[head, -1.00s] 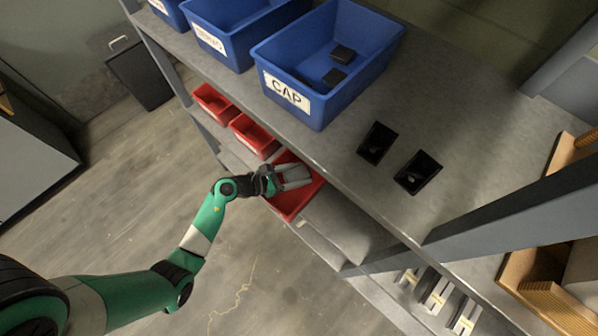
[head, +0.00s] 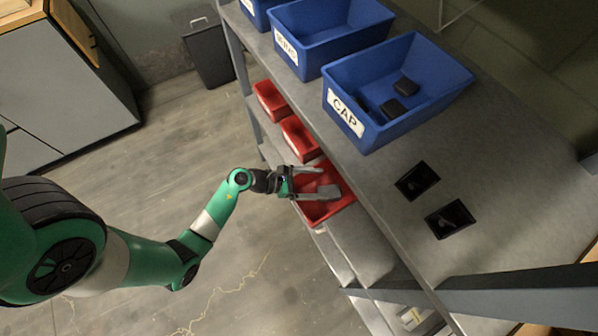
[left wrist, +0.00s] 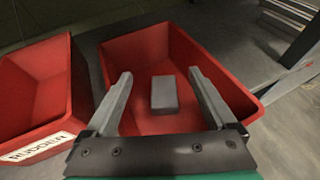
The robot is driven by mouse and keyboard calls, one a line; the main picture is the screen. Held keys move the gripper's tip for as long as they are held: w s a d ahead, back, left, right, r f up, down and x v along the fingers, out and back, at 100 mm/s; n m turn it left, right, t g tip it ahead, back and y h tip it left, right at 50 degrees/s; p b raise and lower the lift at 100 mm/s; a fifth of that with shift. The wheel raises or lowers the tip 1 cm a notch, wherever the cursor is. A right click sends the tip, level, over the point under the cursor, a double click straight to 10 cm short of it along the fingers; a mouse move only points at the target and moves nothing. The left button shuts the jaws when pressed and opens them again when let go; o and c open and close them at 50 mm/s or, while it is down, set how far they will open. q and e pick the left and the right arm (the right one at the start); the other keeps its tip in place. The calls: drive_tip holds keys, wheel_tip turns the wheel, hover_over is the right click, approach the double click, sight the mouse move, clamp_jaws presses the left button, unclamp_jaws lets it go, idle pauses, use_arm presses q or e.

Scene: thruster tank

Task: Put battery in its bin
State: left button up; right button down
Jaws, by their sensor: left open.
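A small grey block, which looks like the battery (left wrist: 164,95), lies on the floor of a red bin (left wrist: 150,45) in the left wrist view. The same bin (head: 338,205) is the nearest of the red bins on the lower shelf in the head view. My left gripper (head: 324,182) is over this bin. Its two fingers are spread apart in the left wrist view (left wrist: 160,75), one on each side of the block with gaps between. The bin's label is not visible. My right gripper is not in view.
Another red bin, labelled RUDDER (left wrist: 35,85), stands just left of it in the left wrist view. Blue bins, one labelled CAP (head: 365,130), stand on the upper shelf (head: 385,215) above. Two black trays (head: 418,180) sit there too. The shelf edge overhangs close to my gripper.

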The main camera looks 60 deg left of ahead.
use_arm(q)
drive_tip(key=p+v, duration=0.1)
drive_tip(key=v, duration=0.5)
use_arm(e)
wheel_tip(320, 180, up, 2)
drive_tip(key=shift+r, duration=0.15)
use_arm(q)
drive_tip(key=shift+s, duration=0.1)
